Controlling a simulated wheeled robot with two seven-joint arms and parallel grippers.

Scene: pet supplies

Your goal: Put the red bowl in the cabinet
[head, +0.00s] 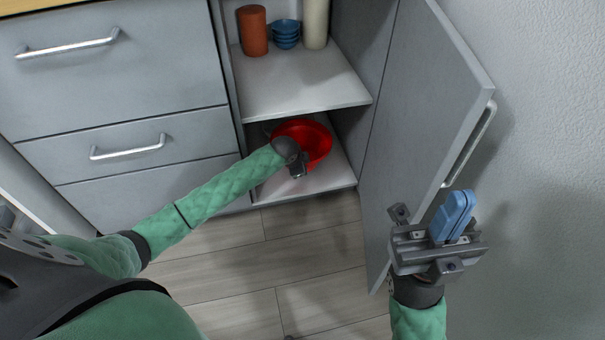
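The red bowl (318,139) is inside the lower compartment of the open cabinet (300,82), above or on its bottom board; I cannot tell whether it rests there. My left arm reaches in from the left, and my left gripper (299,170) is at the bowl's near left side. Its fingers are mostly hidden by the wrist, so its hold on the bowl is unclear. My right gripper (456,214) is outside the cabinet, in front of the open door (425,110), near its handle. Its blue fingers are together with nothing between them.
The shelf above holds an orange-brown canister (252,31), stacked blue bowls (286,34) and a cream cylinder (315,22). Drawers with handles (128,147) are at left. The door stands open at right, near the wall (550,150). The wooden floor (230,265) is clear.

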